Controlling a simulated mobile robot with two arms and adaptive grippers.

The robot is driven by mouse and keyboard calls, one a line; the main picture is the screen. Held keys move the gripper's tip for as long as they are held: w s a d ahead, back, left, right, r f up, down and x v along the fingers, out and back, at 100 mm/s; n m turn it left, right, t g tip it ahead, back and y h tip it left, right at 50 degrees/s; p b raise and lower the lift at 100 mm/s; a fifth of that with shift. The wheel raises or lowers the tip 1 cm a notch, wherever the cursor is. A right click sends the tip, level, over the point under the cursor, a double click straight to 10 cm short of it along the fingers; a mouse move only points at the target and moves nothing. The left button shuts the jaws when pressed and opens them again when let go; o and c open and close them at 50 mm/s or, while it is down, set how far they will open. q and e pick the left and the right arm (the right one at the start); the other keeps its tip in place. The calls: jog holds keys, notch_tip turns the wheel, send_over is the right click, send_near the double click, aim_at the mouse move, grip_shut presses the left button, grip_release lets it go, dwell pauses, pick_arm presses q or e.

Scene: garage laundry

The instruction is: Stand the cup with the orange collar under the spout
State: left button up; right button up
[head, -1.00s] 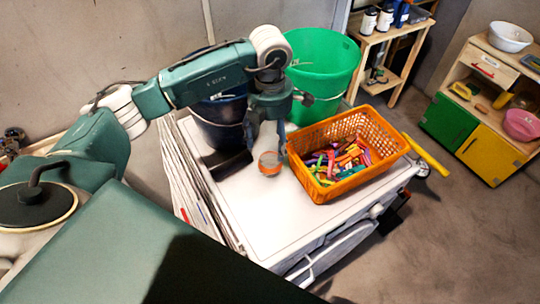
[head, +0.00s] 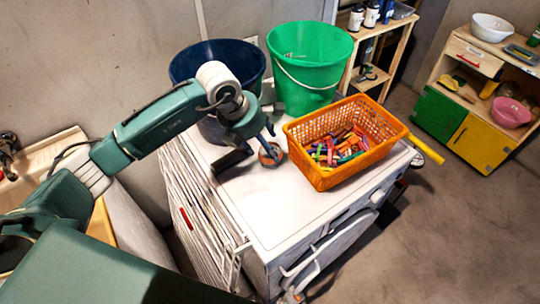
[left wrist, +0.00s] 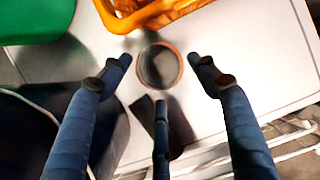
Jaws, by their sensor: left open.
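The cup with the orange collar (head: 270,155) stands on the white machine top, left of the orange basket. In the left wrist view I look down into its round dark mouth (left wrist: 160,68), ringed in orange. My left gripper (head: 268,137) is open, with its fingers just above and around the cup; they also show in the left wrist view (left wrist: 160,78). Contact cannot be made out. At the far left is a pale basin (head: 45,158) with a dark tap-like fitting (head: 8,143); its spout is not clear. My right gripper is not in view.
The orange basket (head: 378,152) of coloured pegs is close right of the cup. A dark bucket (head: 190,66) and a green bucket (head: 310,88) stand behind. A dark flat object (head: 231,160) lies left of the cup. The machine's front top (head: 285,205) is clear.

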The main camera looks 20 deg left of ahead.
pick_arm(q)
jog(key=shift+s+f+p, duration=0.15)
jog(key=shift+f+p, duration=0.35)
jog(key=shift+p, duration=0.2)
jog(key=x, duration=0.2)
jog(key=p+x, duration=0.1)
jog(key=shift+w+d+f, duration=0.1)
jog(key=shift+w+f, duration=0.15)
jog(key=shift+w, duration=0.05)
jog(key=shift+f, duration=0.15)
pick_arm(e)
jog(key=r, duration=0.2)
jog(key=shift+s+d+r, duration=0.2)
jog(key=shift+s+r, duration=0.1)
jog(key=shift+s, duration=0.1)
pick_arm(q)
jog(key=c, duration=0.7)
jog(key=shift+c, duration=0.3)
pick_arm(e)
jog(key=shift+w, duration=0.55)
